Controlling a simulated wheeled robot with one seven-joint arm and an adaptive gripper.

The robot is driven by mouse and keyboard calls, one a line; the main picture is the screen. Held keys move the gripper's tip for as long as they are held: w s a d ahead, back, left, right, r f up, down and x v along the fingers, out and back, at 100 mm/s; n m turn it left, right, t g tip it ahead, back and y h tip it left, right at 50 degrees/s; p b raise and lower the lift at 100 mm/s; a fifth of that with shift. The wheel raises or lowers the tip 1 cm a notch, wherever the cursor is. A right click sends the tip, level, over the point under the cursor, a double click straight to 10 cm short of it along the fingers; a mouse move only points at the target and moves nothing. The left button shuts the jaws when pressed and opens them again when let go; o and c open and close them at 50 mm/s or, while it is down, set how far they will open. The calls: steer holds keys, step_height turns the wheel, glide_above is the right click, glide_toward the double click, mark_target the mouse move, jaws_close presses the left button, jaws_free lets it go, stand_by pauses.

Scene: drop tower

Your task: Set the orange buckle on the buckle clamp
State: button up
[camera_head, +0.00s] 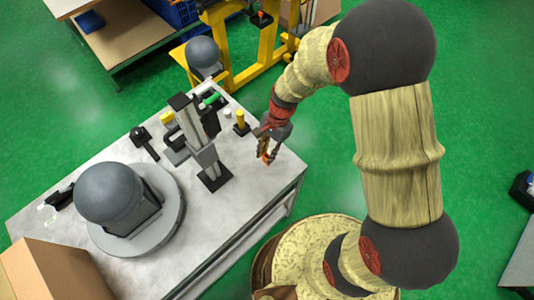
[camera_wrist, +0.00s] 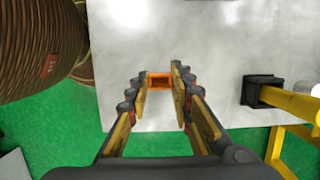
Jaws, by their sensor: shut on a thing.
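The orange buckle (camera_wrist: 160,81) is a small rectangular piece between my fingertips in the wrist view. It also shows as a small orange spot in the head view (camera_head: 267,157). My gripper (camera_head: 266,152) is shut on it over the right corner of the grey table. I cannot tell whether the buckle touches the table top. A black block with a yellow post (camera_head: 241,124) stands left of my gripper in the head view; it also shows at the right in the wrist view (camera_wrist: 262,92). I cannot tell whether this is the buckle clamp.
The grey table (camera_head: 245,190) carries a dark upright stand (camera_head: 207,155) and a grey dome on a round base (camera_head: 108,192). A yellow frame (camera_head: 245,78) stands behind. A cardboard box (camera_head: 45,275) is at the front left. The table's right corner is mostly bare.

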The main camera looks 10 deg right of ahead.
steer(key=shift+f, duration=0.15)
steer(key=o, duration=1)
steer(key=s+d+r+n+t+h+p, duration=0.1)
steer(key=s+d+r+n+t+p, duration=0.2)
steer(key=r, duration=1.1)
steer(key=d+r+n+t+p, duration=0.1)
steer(key=d+r+n, duration=0.25)
steer(key=r, duration=1.15)
steer(key=s+d+r+n+t, duration=0.1)
steer(key=s+r, duration=0.1)
steer(key=s, duration=0.1)
steer(key=s+d+r+n+t+h, duration=0.1)
steer(key=s+d+r+n, duration=0.1)
steer(key=s+r, duration=0.1)
steer(key=s+d+r+n+t, duration=0.1)
steer(key=s+r, duration=0.1)
steer(key=s, duration=0.1)
steer(key=shift+d+r+h, duration=0.3)
steer(key=shift+d, duration=0.1)
steer(key=shift+s+d+r+n, duration=0.15)
steer(key=shift+s+r+n, duration=0.05)
steer(key=shift+s+n, duration=0.2)
steer(key=shift+c, duration=0.6)
steer(key=shift+w, duration=0.1)
